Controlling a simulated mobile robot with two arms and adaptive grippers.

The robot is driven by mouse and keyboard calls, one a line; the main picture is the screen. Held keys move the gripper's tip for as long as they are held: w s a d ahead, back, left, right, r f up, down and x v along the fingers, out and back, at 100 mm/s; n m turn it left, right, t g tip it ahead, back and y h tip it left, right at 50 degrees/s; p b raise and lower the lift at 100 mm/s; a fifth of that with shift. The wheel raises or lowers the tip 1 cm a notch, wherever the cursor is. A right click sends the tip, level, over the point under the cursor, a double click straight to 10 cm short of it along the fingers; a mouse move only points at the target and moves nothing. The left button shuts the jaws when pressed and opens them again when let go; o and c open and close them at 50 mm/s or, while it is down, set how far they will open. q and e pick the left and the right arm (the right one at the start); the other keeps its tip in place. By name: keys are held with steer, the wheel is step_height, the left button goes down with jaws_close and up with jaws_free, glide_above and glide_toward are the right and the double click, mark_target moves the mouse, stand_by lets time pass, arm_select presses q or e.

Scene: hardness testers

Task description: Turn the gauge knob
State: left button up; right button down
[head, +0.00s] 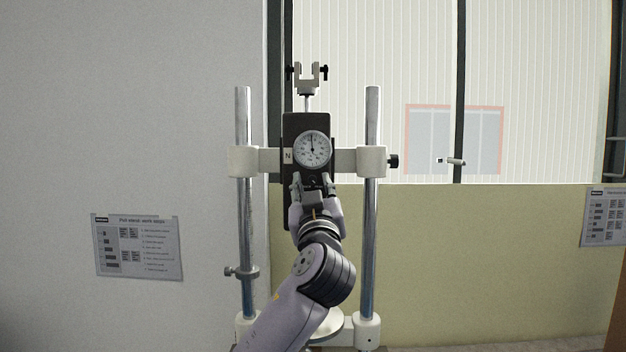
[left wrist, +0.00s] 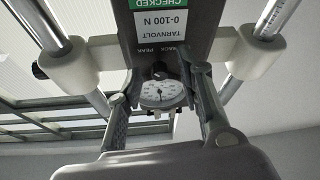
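The black force gauge (head: 293,128) with a round white dial (head: 313,148) is mounted upright between two metal columns. In the left wrist view the gauge body (left wrist: 205,20) is seen from close up, with its dial (left wrist: 160,94) beyond the small black knob (left wrist: 155,71). My left gripper (head: 313,183) is just below the dial, in front of the gauge's lower face. Its fingers (left wrist: 162,76) are apart, and the knob appears between them with gaps showing; I cannot tell whether either finger touches it. In the head view the gripper hides most of the knob area. My right gripper is not in view.
The crossbar clamp (head: 372,161) has a black side knob (head: 393,161). The left column (head: 243,200) and right column (head: 371,220) flank my arm closely. A wall sheet (head: 138,246) hangs at left. Open room lies right of the stand.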

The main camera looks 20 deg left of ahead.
arm_select(q)
steer(key=shift+c, duration=0.4)
jaws_close()
